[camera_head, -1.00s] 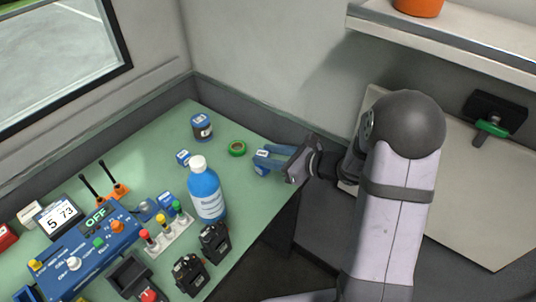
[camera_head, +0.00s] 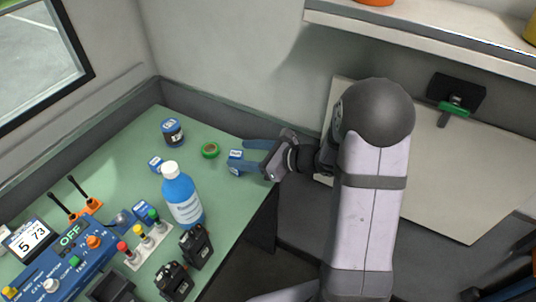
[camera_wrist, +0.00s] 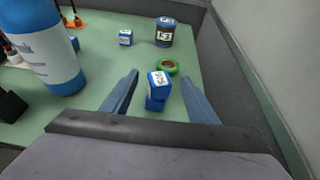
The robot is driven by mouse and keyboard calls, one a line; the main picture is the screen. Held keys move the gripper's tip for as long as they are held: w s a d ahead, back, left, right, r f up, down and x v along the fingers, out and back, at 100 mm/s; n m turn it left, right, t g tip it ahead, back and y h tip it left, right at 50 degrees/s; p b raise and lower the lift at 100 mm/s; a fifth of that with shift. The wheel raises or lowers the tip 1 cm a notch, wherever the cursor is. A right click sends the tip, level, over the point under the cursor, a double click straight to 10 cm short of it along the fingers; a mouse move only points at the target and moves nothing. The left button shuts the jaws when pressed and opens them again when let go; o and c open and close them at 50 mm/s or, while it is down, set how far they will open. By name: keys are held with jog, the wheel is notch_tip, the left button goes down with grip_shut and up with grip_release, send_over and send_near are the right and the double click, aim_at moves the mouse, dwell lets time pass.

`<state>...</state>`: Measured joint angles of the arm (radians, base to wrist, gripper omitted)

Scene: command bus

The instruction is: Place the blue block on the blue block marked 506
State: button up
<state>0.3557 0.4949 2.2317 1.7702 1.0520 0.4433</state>
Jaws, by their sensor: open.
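My gripper (camera_head: 246,157) is open at the right edge of the green table, its two blue fingers spread. In the wrist view, two blue blocks stand one on the other between the open fingers (camera_wrist: 160,95). The upper block (camera_wrist: 159,82) has a white label with dark digits that I cannot read surely. The lower block (camera_wrist: 155,104) is mostly hidden under it. The fingers do not appear to touch the blocks. In the head view the stack (camera_head: 235,157) shows at the fingertips. Another labelled blue block (camera_head: 157,163) stands farther left, also in the wrist view (camera_wrist: 125,38).
A green tape ring (camera_head: 210,150) lies just beyond the stack. A dark jar with a blue lid (camera_head: 173,132) stands behind. A blue bottle (camera_head: 182,196) stands left of my gripper. Another blue block (camera_head: 143,211) is near the coloured buttons (camera_head: 145,243). Black devices (camera_head: 195,246) stand in front.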

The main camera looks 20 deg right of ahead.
jog(key=v, duration=1.1)
jog(key=s+a+f+n+g+h, duration=0.1)
jog(key=s+a+f+n+g, duration=0.4)
jog(key=s+a+n+g, duration=0.35)
jog(key=s+d+f+n+h, duration=0.3)
jog(key=s+d+n+h, duration=0.3)
jog(key=n, duration=1.2)
jog(key=s+h, duration=0.2)
jog(key=s, duration=0.1)
jog(key=shift+d+f+g+h, duration=0.35)
jog(key=shift+f+h, duration=0.05)
notch_tip(320, 180, up, 9)
jog(key=p, duration=0.8)
jog(key=shift+p, duration=0.3)
